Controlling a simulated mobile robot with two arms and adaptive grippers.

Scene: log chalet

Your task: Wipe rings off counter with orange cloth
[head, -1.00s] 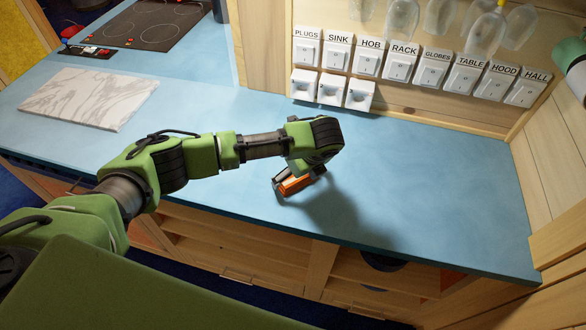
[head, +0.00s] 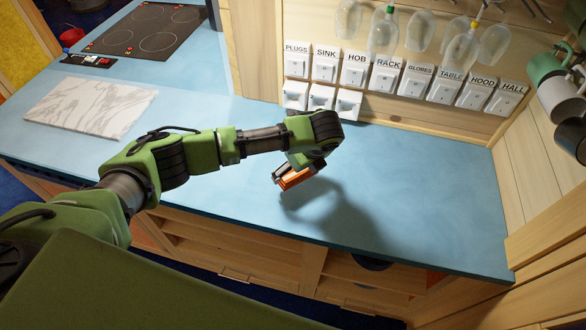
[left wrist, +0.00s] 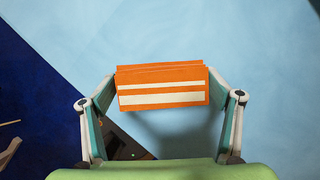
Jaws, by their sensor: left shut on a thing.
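My left gripper (head: 293,180) is shut on the folded orange cloth (head: 297,177). In the left wrist view the cloth (left wrist: 162,87) is orange with pale stripes, held between the two fingertips of my left gripper (left wrist: 162,88). The cloth is above the blue counter (head: 420,190) near its front edge, with a shadow on the counter to its right. The counter surface (left wrist: 265,50) also shows in the wrist view. I see no clear rings on the visible counter; the arm and cloth hide part of it. My right gripper is not in view.
A white marble board (head: 90,107) lies on the counter at left, with a black hob (head: 155,28) behind it. Labelled switches (head: 400,76) line the back wall, with glasses (head: 460,50) hanging above. Mugs (head: 560,95) hang at right. The right part of the counter is clear.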

